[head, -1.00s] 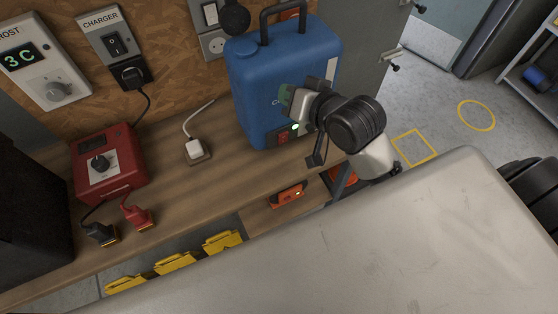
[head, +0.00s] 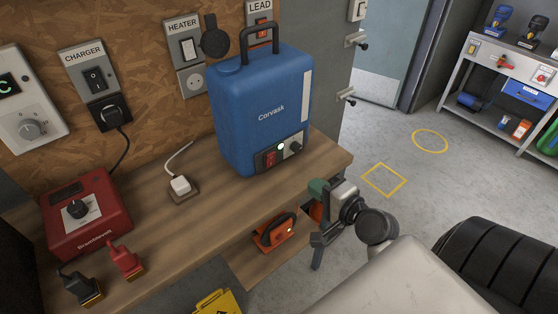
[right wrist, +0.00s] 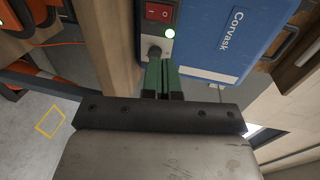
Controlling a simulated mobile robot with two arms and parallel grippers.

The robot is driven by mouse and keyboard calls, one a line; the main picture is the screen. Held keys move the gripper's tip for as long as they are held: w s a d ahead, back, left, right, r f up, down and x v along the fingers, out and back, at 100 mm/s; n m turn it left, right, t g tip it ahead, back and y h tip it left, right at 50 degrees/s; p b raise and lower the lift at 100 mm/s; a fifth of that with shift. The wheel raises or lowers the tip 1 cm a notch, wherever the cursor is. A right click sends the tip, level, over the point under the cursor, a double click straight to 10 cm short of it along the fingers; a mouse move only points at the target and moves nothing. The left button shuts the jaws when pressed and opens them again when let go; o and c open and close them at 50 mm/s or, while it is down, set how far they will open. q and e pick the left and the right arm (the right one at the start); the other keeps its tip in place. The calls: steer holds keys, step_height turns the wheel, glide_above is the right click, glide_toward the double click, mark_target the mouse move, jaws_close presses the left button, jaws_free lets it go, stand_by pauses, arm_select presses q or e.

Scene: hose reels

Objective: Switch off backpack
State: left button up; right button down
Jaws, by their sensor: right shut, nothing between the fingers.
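The blue backpack unit (head: 262,110), marked Corvask, stands upright on the wooden bench against the wall. In the right wrist view the red switch (right wrist: 158,12), glowing lamp (right wrist: 170,33) and knob (right wrist: 154,52) show close ahead. My right gripper (head: 318,188) is shut and empty, in front of the bench edge, below and right of the panel. Its green fingers (right wrist: 163,80) appear just below the knob in the wrist view. My left gripper is not in view.
A red box (head: 88,215) with a dial and a white plug (head: 181,186) sit left on the bench. An orange device (head: 276,231) lies below the bench's front edge. A shelf unit (head: 505,75) stands far right, with open floor between.

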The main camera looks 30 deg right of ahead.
mark_target(273, 155)
steer(key=p+x, duration=0.1)
steer(key=x, duration=0.8)
steer(key=r+p+x, duration=0.1)
steer(key=x, duration=0.3)
steer(key=shift+w+a+p, duration=0.15)
steer(key=shift+w+p, duration=0.15)
steer(key=shift+w, duration=0.1)
steer(key=shift+w+r+p, duration=0.3)
steer(key=shift+p, duration=0.05)
steer(key=shift+f, duration=0.2)
